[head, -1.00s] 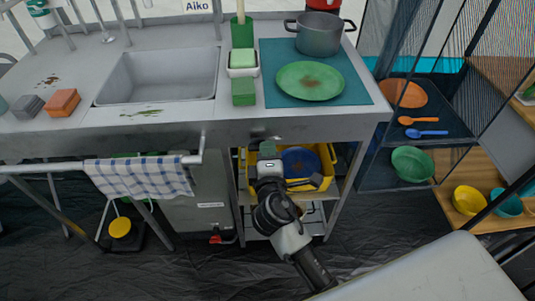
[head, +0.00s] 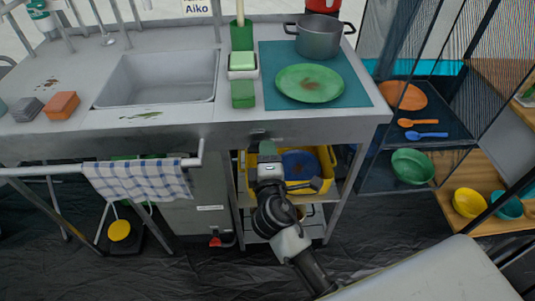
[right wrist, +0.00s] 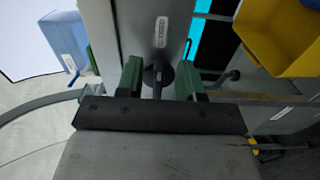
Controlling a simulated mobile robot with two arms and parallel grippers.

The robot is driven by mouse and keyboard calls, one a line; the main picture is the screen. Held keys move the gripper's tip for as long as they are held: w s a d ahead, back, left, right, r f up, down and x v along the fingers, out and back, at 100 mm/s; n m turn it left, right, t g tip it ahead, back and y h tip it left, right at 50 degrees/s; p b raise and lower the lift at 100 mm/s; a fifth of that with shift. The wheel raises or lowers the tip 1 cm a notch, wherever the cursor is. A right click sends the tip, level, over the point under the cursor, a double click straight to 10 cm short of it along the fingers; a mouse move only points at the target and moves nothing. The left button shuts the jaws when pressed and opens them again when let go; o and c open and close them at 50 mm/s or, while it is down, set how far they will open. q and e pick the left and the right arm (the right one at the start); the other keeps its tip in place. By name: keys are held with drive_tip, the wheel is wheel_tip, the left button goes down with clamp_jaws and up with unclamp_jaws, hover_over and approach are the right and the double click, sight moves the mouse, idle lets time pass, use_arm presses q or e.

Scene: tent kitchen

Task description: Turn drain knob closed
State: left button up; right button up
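A dark round knob (right wrist: 159,74) with a narrow upright bar shows in the right wrist view, between and beyond the green fingertips. I cannot tell whether the fingers touch it. My right gripper (right wrist: 161,82) has its two fingers apart, one on each side of the knob. In the head view the right gripper (head: 267,153) is just below the counter's front edge, where a small dark part (head: 259,136) shows on the front panel. The sink (head: 157,77) is to its upper left. My left gripper is not in view.
A yellow bin (head: 327,154) stands on the shelf right behind my right gripper. A checked towel (head: 140,180) hangs from a rail at left. A red valve (head: 215,242) is low by the grey cabinet. A green plate (head: 310,82) and pot (head: 318,36) are on the counter.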

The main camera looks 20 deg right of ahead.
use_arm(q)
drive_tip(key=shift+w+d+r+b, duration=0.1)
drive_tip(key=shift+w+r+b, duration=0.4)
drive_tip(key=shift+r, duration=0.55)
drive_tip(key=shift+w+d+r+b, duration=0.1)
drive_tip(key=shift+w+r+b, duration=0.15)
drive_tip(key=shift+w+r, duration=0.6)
use_arm(e)
drive_tip(key=v, duration=1)
drive_tip(key=shift+s, duration=0.4)
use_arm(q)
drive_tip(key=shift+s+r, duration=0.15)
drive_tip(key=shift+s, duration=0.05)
use_arm(e)
drive_tip(key=shift+a, duration=0.1)
